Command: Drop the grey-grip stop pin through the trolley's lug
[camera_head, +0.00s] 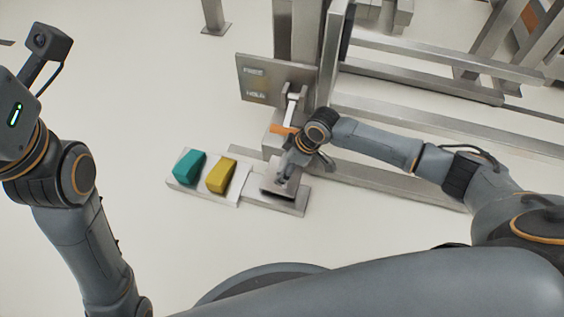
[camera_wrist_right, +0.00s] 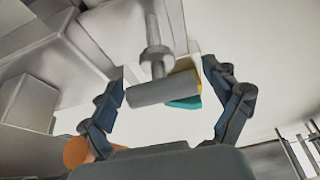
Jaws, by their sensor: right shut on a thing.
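The stop pin shows in the right wrist view: a grey cylindrical grip (camera_wrist_right: 165,87) with a bright metal collar and shank (camera_wrist_right: 153,35). My right gripper (camera_wrist_right: 168,82) is shut on the grey grip, with a finger at each end of it. In the head view my right gripper (camera_head: 284,176) is over the metal end of a low stand, and the pin cannot be made out there. The trolley (camera_head: 420,69) is a metal frame at the upper right. I cannot pick out its lug. My left arm shows at the left, but its gripper is out of view.
Teal (camera_head: 189,167) and yellow (camera_head: 221,175) blocks sit on the white part of the low stand (camera_head: 243,187). Behind stands a metal plate (camera_head: 258,98) marked with two words, beside a lever with an orange end (camera_head: 282,129). The floor to the left is clear.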

